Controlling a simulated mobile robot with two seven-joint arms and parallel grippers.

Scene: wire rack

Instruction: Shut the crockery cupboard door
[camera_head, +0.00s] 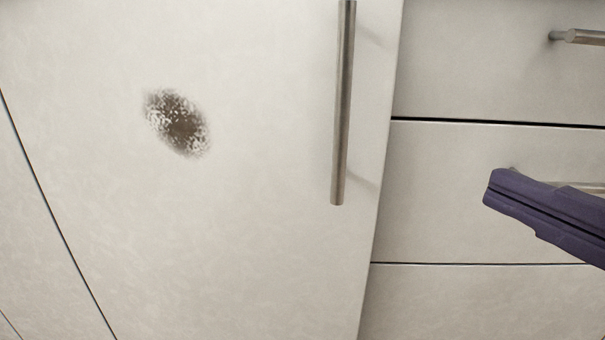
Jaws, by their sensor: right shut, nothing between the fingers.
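The cupboard door (240,220) is a large pale panel that fills the left and middle of the view. It has a vertical metal bar handle (342,110) near its right edge and a dark speckled stain (178,123) left of the handle. The door's right edge borders the drawer fronts; I cannot tell for sure whether it stands slightly ajar. My right gripper (490,188) is purple, comes in from the right edge, and is shut and empty. It is in front of the middle drawer, apart from the door and its handle. My left gripper is not in view.
Pale drawer fronts (470,225) are stacked to the right of the door, with dark gaps between them. A horizontal drawer handle (580,37) sticks out at the top right. Another drawer handle is partly hidden behind my right gripper. The space before the door looks clear.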

